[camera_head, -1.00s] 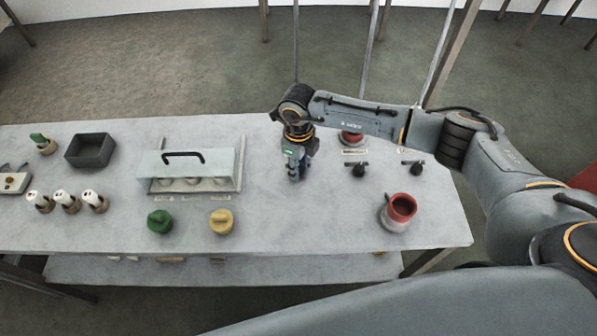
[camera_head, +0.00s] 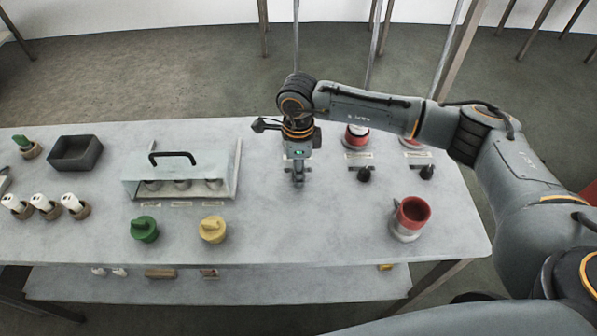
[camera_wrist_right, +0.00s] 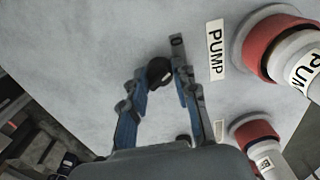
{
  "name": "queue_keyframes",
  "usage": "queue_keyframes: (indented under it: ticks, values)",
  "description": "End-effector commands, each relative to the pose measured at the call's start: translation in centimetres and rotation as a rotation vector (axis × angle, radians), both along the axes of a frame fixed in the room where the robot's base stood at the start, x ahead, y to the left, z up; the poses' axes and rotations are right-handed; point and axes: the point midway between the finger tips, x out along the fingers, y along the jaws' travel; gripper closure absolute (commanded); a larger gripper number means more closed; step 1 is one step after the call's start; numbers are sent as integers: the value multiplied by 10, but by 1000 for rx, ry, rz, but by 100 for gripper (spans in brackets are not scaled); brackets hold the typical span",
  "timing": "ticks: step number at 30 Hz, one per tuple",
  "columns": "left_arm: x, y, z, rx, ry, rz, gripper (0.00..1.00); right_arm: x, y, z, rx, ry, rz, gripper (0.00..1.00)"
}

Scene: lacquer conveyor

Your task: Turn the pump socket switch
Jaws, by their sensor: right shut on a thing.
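My right gripper (camera_head: 298,178) points down at the table (camera_head: 330,225), near its middle. In the right wrist view its two blue-grey fingers (camera_wrist_right: 166,88) are closed around a small black switch knob (camera_wrist_right: 158,72). A small plate marked 0 (camera_wrist_right: 177,45) lies by the fingertips. A white PUMP label (camera_wrist_right: 216,50) is beside it, with a red-ringed socket (camera_wrist_right: 255,40) holding a white plug lettered PUM (camera_wrist_right: 300,65). In the head view the gripper and arm hide this switch and socket. My left gripper is out of view.
Two more black switches (camera_head: 366,174) (camera_head: 427,172) stand to the right, with a red mug-like piece (camera_head: 412,212) in front. To the left are a clear cover with a black handle (camera_head: 172,158), green (camera_head: 144,229) and yellow (camera_head: 212,229) knobs, and a dark bin (camera_head: 75,153).

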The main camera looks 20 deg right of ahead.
Motion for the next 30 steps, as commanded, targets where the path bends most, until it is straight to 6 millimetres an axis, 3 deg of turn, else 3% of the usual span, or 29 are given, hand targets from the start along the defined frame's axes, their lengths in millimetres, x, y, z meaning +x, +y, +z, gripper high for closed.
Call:
queue_keyframes:
  ticks: [12, 13, 15, 16, 25, 30]
  values:
    - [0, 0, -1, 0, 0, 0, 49, 1, 0, 1, 1, -2, 8, 100]
    - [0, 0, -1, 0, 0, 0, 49, 1, 0, 1, 1, -2, 8, 65]
    - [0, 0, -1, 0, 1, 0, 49, 1, 0, 1, 1, -2, 7, 51]
    - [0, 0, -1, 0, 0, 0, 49, 1, 0, 1, 0, -2, 7, 48]
    - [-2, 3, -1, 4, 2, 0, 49, 0, 0, 2, 1, -1, 7, 48]
    - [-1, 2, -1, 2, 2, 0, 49, 1, 0, 19, 1, -4, 6, 48]
